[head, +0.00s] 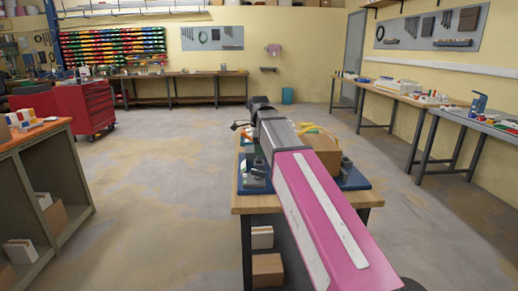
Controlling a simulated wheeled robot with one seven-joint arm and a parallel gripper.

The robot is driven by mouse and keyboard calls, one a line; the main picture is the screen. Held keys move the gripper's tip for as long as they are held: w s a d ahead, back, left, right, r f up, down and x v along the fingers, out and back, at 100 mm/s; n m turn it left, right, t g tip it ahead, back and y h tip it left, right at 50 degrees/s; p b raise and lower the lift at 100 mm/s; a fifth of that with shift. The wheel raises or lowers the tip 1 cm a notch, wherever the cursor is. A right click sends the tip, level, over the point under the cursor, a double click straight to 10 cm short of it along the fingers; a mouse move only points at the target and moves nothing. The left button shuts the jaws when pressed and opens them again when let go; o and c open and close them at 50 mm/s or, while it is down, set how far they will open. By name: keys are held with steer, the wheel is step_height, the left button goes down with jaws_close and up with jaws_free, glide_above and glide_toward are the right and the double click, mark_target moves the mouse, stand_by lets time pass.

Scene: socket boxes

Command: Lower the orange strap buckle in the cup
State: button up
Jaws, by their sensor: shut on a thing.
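My gripper (240,125) shows small and dark at the wrist's left side, above the table's far left part. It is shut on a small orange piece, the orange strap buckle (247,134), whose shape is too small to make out. No cup can be told apart in this view; the spot beneath the gripper is crowded with small grey and dark parts.
Clear grey metal pieces (256,172) stand at left. A workbench (40,135) is at far left. Open floor surrounds the table.

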steer(key=shift+f, duration=0.25)
stand_by(0.4)
steer(key=shift+f, duration=0.9)
steer(key=shift+f, duration=0.9)
stand_by(0.5)
steer(key=o, duration=1.1)
steer(key=shift+r, duration=0.1)
step_height(320, 180, up, 10)
steer(key=shift+f, duration=0.1)
steer(key=shift+r, duration=0.45)
steer(key=shift+s, duration=0.1)
